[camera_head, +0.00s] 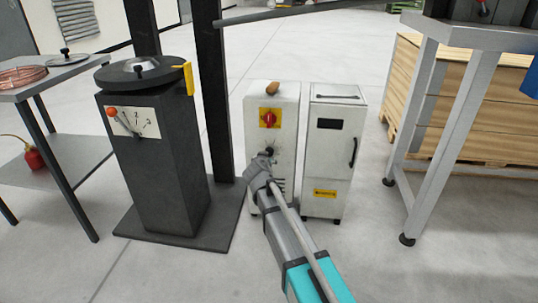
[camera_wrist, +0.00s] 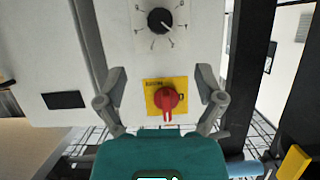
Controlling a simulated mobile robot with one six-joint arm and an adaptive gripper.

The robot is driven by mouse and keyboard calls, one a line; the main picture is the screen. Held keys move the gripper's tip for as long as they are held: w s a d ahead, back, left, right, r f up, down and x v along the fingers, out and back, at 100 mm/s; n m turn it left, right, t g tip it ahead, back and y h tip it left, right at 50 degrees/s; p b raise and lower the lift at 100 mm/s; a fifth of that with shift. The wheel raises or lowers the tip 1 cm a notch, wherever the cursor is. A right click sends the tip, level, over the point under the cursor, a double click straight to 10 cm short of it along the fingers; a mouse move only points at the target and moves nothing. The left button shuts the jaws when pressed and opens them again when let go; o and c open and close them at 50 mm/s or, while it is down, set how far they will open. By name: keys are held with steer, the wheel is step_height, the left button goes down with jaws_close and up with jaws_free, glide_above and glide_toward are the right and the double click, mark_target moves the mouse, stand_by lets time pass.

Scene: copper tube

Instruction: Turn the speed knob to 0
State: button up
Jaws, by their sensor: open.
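A black round knob (camera_head: 269,152) with dial marks sits on the front of the white cabinet (camera_head: 286,98), below a red switch (camera_head: 269,118) on a yellow plate. In the wrist view the panel appears inverted: the knob (camera_wrist: 160,21) is above the red switch (camera_wrist: 167,99). Its white pointer line points to the lower right there; the dial characters are too small to read surely. My gripper (camera_head: 262,163) is in front of the cabinet near the knob. In the wrist view its fingers (camera_wrist: 161,80) are spread and empty, with the switch and yellow plate between them in the picture.
A second white cabinet (camera_head: 333,150) stands close on the right. A metal table (camera_head: 470,38) is at right. Open floor lies in front.

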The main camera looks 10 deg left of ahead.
mark_target(269, 151)
steer(key=b+x, duration=0.4)
steer(key=x, duration=0.8)
steer(key=shift+w+f, duration=0.1)
steer(key=shift+w, duration=0.15)
steer(key=c, duration=1.1)
steer(key=shift+c, duration=0.2)
steer(key=shift+n+h+b, duration=0.45)
steer(key=shift+n+h, duration=0.35)
steer(key=shift+n, duration=0.4)
steer(key=shift+n+h, duration=0.7)
steer(key=shift+n, duration=0.1)
